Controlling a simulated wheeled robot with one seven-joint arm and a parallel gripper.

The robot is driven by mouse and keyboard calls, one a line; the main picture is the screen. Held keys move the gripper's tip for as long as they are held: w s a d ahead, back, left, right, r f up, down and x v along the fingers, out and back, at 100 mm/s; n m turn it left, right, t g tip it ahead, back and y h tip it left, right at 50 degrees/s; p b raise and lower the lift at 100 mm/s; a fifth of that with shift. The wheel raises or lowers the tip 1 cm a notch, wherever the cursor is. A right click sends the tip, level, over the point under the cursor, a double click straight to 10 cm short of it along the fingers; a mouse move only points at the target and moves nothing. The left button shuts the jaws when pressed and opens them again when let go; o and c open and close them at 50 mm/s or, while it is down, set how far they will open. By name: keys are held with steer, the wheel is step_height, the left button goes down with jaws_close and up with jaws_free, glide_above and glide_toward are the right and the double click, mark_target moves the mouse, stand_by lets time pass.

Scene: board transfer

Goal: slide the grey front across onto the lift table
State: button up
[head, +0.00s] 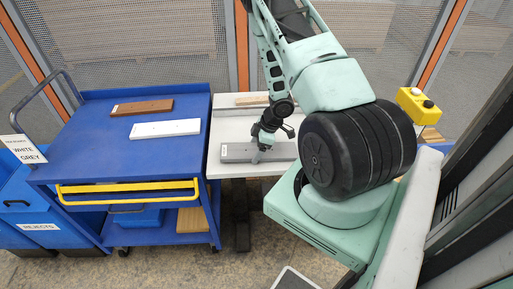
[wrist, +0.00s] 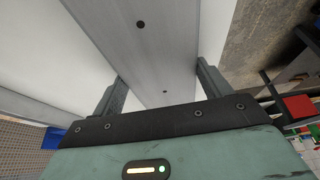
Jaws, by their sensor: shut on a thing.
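The grey front (head: 236,152) lies flat on a white-topped table (head: 226,127), near the table's left edge. My gripper (head: 262,146) is over its right part, shut on it. In the wrist view the grey front (wrist: 150,48) runs between my two fingers (wrist: 160,82), one along each long side, and two dark holes show in its face. The blue wheeled table (head: 90,105), which looks like the lift table, stands close to the left of the white table. A brown front (head: 142,107) and a white front (head: 165,129) lie on it.
A raised grey strip (head: 238,110) and a wooden piece (head: 252,100) are behind the grey front. A sign reading "WHITE GREY" (head: 23,149) and a blue rejects bin (head: 35,226) are at the left. The blue top's front right part is clear. A yellow button box (head: 418,105) stands right.

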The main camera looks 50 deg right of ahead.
steer(key=o, duration=1.2)
steer(key=shift+c, duration=0.2)
steer(key=p+v, duration=0.1)
steer(key=v, duration=1.6)
steer(key=shift+r, duration=0.25)
step_height(320, 180, up, 3)
steer(key=t+h, duration=0.1)
glide_above(250, 146)
steer(key=w+a+r+t+h, duration=0.1)
steer(key=w+a+r+h, duration=0.1)
steer(key=w+a+r, duration=0.35)
steer(key=s+a+r+m, duration=0.1)
steer(key=a+r, duration=0.1)
steer(key=a, duration=0.7)
steer(key=s+a+r, duration=0.1)
steer(key=a+r, duration=0.1)
steer(key=a, duration=0.7)
steer(key=s+a+r+g, duration=0.1)
steer(key=s+a+g, duration=0.1)
steer(key=s+a, duration=0.6)
steer(key=s+a+r+g, duration=0.2)
steer(key=s+a, duration=0.7)
steer(key=s, duration=0.5)
steer(key=shift+s+r+n+g+y+b, duration=0.15)
steer(key=shift+s+n+g+y+b, duration=0.2)
steer(key=shift+g, duration=0.35)
